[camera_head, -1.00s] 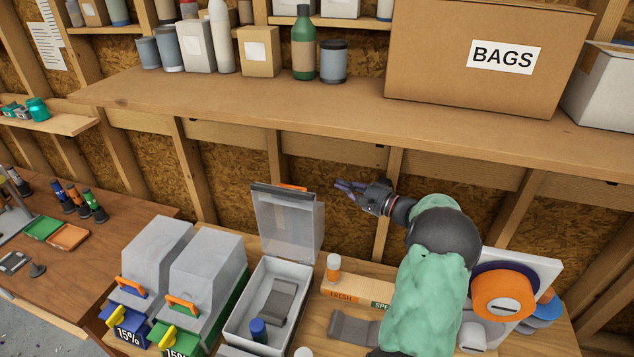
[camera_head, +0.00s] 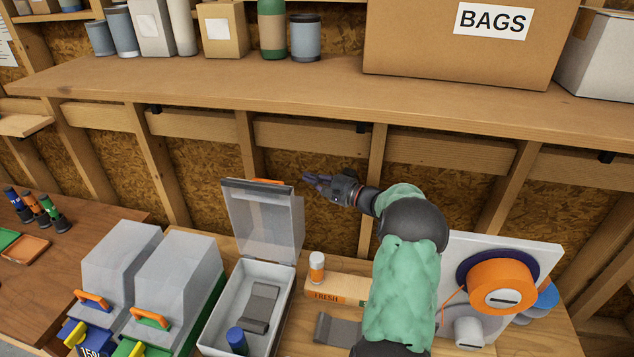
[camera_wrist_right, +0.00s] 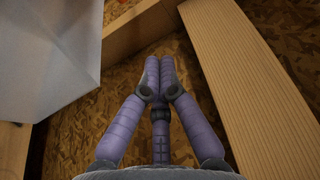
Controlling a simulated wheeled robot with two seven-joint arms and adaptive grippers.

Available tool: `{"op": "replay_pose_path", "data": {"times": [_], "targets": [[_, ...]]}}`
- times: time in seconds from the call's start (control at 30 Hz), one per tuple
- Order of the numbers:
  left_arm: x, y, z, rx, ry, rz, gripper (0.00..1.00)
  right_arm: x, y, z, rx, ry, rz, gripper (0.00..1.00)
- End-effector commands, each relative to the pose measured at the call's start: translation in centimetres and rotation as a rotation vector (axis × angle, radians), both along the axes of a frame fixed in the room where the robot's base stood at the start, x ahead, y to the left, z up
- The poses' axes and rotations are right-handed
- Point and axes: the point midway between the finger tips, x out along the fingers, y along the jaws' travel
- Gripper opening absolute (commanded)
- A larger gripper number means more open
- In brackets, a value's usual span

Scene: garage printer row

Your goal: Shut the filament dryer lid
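The open filament dryer is a pale grey box (camera_head: 212,335) on the bench. Its clear grey lid (camera_head: 262,222) stands raised at the back of the box, with an orange handle (camera_head: 268,181) at its top edge. My right gripper (camera_head: 308,179) is just right of the lid's top edge, near the back wall. Its purple fingers look closed together and empty in the right wrist view (camera_wrist_right: 160,72). The lid shows there too, at the upper left (camera_wrist_right: 45,55), apart from the fingers. My left gripper is not in view.
Two closed dryers with orange handles (camera_head: 180,285) stand left of the open one. A blue cylinder (camera_head: 236,340) and a grey piece (camera_head: 261,308) lie in the open box. A wooden shelf (camera_head: 250,90) overhangs the back. An orange spool (camera_head: 500,283) stands at right.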

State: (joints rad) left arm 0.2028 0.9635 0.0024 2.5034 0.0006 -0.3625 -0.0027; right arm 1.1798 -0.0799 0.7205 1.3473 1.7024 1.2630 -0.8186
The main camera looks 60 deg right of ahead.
Motion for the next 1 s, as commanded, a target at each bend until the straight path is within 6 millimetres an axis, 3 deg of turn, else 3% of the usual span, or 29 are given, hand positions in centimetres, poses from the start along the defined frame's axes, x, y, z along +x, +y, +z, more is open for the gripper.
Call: {"op": "replay_pose_path", "data": {"times": [0.33, 0.7, 1.0], "targets": [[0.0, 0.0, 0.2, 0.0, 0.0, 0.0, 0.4, 5.8, 0.4, 0.1, 0.0, -0.001, 0.002, 0.0], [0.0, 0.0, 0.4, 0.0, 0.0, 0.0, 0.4, 4.4, 3.6, 0.0, 0.0, 0.0, -0.001, 0.0], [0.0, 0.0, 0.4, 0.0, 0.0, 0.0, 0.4, 4.2, 4.1, -0.1, 0.0, 0.0, -0.001, 0.0]]}}
